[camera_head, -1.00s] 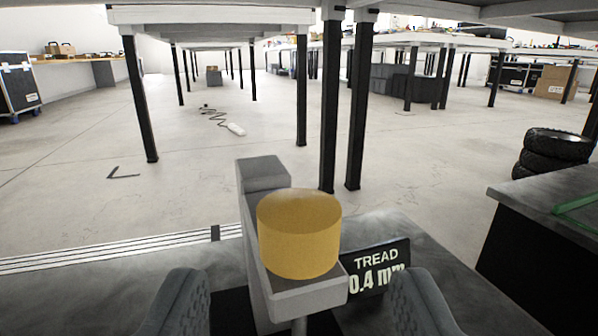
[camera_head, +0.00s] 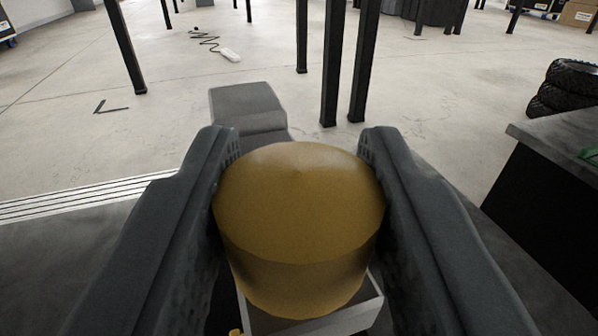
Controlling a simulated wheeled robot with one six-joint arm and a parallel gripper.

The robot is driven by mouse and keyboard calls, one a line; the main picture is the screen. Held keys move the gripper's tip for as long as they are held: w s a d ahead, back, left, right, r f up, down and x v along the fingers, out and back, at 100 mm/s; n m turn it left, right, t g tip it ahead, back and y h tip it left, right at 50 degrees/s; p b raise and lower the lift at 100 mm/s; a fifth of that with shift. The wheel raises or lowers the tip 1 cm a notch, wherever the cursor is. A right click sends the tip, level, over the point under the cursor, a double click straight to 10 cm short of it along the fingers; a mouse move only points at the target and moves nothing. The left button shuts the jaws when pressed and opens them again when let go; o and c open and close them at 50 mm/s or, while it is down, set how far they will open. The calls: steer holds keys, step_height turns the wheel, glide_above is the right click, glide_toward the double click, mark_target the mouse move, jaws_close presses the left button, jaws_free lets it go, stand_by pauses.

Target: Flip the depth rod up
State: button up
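A yellow cylindrical knob (camera_head: 300,210) stands upright in the middle of the view. It sits on a grey angled bracket, whose taller back block (camera_head: 250,107) shows beyond it and whose light near edge (camera_head: 320,318) shows below it. My gripper (camera_head: 300,142) has one dark finger on each side of the knob, with no clear gap between knob and fingers. It looks shut on the knob. The thin rod seen under the bracket earlier is hidden now, as is the black "TREAD" display.
A dark worktop with a black side (camera_head: 540,215) is at the right, with stacked tires (camera_head: 565,90) behind it. Black table legs (camera_head: 335,60) stand on the pale floor beyond. A striped ruler strip (camera_head: 85,198) lies at the left.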

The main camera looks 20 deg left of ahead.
jaws_close()
steer(key=shift+r, duration=1.9)
steer(key=o, duration=0.7)
jaws_free()
steer(key=shift+r, duration=0.1)
steer(key=shift+o, duration=0.2)
steer(key=shift+s, duration=0.1)
steer(key=v, duration=1.7)
steer(key=shift+s, duration=0.15)
